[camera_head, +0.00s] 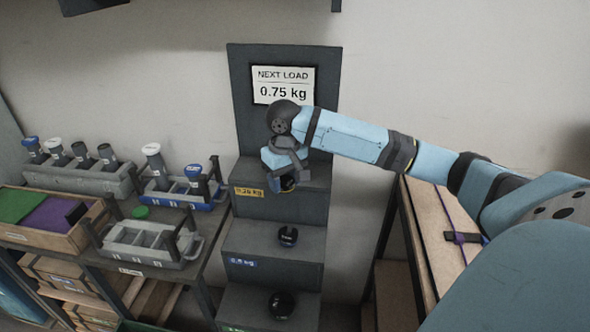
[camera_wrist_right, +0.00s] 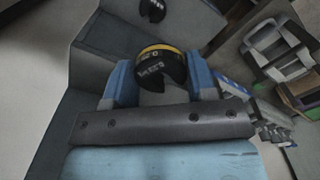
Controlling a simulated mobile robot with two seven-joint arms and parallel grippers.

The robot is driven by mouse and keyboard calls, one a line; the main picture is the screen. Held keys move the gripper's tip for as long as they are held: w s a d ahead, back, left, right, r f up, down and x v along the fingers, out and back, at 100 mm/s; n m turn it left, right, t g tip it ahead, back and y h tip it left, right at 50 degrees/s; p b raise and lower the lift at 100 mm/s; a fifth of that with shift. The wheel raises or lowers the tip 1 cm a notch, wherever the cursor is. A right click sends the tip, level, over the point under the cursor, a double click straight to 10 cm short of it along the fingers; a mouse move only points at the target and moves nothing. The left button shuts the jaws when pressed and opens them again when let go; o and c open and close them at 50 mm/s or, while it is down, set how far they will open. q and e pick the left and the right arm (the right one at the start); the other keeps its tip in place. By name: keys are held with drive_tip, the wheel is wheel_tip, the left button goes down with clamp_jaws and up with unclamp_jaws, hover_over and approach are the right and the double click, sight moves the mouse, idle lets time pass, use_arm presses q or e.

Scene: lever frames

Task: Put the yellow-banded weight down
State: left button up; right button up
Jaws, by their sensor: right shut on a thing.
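The yellow-banded weight (camera_head: 288,184) is a dark slotted disc, at the top step of a grey stepped stand (camera_head: 275,238). My right gripper (camera_head: 284,170) is shut on it, reaching in from the right and partly hiding it. In the right wrist view, the weight (camera_wrist_right: 155,66) sits between the two blue fingers (camera_wrist_right: 160,76), its yellow band and slot showing. I cannot tell whether it touches the step. A yellow label (camera_head: 249,192) reading about 0.25 kg is on that step's front edge. My left gripper is not in view.
A sign (camera_head: 283,85) reads NEXT LOAD 0.75 kg. A bench at left holds grey racks (camera_head: 150,245) and a wooden tray (camera_head: 45,238). A wooden shelf (camera_head: 432,225) stands at right.

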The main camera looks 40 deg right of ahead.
drive_tip(key=w+d, duration=0.3)
drive_tip(key=d, duration=0.1)
drive_tip(key=w+d+f, duration=0.1)
drive_tip(key=w+d, duration=0.3)
drive_tip(key=d, duration=0.1)
drive_tip(key=w+d, duration=0.3)
drive_tip(key=d, duration=0.1)
drive_tip(key=shift+w+d+f, duration=0.15)
drive_tip(key=shift+w+f, duration=0.05)
drive_tip(key=shift+w, duration=0.1)
wheel_tip(320, 180, down, 5)
drive_tip(key=shift+r, duration=0.1)
drive_tip(key=shift+w+d+f, duration=0.1)
drive_tip(key=shift+w+f, duration=0.05)
drive_tip(key=shift+f, duration=0.3)
drive_tip(key=o, duration=1.1)
drive_tip(key=shift+f, duration=0.1)
drive_tip(key=shift+c, duration=0.2)
